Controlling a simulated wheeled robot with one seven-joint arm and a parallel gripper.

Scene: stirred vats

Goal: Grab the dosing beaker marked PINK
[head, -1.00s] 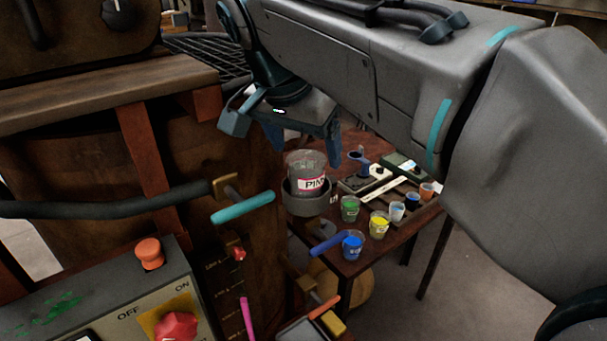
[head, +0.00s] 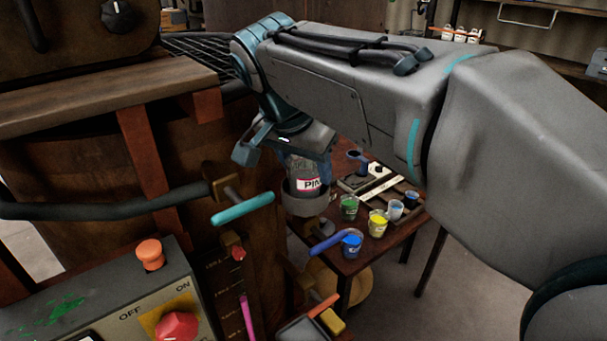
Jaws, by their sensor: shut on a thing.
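The dosing beaker (head: 306,176) is grey and clear, with a white and red label of which "PIN" can be read. It stands upright in a dark round holder (head: 304,204) beside the wooden vat. My gripper (head: 304,165) is above the holder, pointing down, with its fingers around the upper part of the beaker. It is shut on the beaker. The fingers and wrist hide the beaker's rim, and the holder hides its base.
A wooden table (head: 372,256) behind holds a green cup (head: 348,207), a yellow cup (head: 378,224) and a blue cup (head: 351,244). A turquoise handle (head: 243,208) sticks out left of the holder. A control box (head: 110,295) stands at front left.

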